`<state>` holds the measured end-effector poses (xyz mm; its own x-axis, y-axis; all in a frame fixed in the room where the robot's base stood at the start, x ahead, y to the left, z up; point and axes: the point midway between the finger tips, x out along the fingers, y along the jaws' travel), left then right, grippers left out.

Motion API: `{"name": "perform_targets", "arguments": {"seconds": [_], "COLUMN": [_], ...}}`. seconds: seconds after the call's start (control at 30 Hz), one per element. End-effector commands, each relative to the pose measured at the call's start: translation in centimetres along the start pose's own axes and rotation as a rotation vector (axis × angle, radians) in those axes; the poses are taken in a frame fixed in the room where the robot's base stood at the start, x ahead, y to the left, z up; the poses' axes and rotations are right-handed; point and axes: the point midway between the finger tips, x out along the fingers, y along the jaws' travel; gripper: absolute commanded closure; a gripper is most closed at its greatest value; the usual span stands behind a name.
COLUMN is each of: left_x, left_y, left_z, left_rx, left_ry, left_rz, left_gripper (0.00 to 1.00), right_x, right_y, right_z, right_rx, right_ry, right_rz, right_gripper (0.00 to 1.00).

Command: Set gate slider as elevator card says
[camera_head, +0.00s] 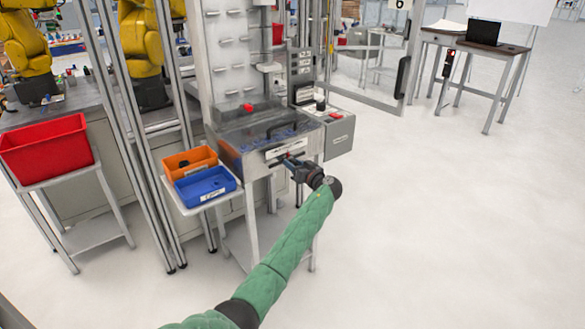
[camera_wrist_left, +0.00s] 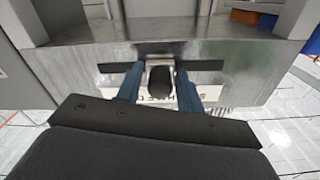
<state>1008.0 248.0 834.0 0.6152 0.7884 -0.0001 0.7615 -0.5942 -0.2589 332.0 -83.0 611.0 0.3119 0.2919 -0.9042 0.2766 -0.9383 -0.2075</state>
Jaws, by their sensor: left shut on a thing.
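The gate slider has a black knob (camera_wrist_left: 160,82) on a pale metal block, set in a dark horizontal slot (camera_wrist_left: 205,66) in a metal front panel. The slot shows on both sides of the knob. My left gripper (camera_head: 290,163) reaches the front of the metal station; its two blue fingers are shut on the knob, one on each side. A white label (camera_wrist_left: 190,153) with dark letters lies behind the fingers, partly covered and upside down in the wrist view. I cannot pick out an elevator card with readable writing. My right gripper is out of view.
An orange bin (camera_head: 190,161) and a blue bin (camera_head: 206,186) stand on a side shelf left of the slider. A grey control box (camera_head: 339,137) is at the right. A red bin (camera_head: 45,146) stands far left.

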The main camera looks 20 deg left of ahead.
Motion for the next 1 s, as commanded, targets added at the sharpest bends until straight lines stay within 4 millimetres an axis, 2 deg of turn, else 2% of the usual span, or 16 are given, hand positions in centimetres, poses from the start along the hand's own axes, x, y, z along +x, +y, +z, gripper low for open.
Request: {"name": "perform_targets", "arguments": {"seconds": [0.13,0.17,0.2,0.57,0.87,1.0], "left_x": [0.0,0.0,0.0,-0.6,-5.0,-6.7], "left_y": [0.0,0.0,0.0,0.0,0.1,0.1], "left_z": [0.0,0.0,0.0,0.1,0.3,0.2], "left_rx": [0.002,0.002,0.001,0.0,-0.001,0.0], "left_ry": [0.0,0.0,0.0,0.0,-0.001,-0.001], "left_rz": [0.0,0.0,0.0,0.001,0.001,0.001], "left_gripper": [1.0,0.57,0.55,0.55,0.55,0.55], "right_x": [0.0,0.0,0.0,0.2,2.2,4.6], "right_y": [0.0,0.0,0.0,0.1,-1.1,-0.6], "right_z": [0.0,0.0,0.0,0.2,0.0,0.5], "right_rx": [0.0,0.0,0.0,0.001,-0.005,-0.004], "right_ry": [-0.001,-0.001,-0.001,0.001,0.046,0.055], "right_rz": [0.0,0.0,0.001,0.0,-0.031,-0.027], "right_gripper": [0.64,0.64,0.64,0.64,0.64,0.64]}}
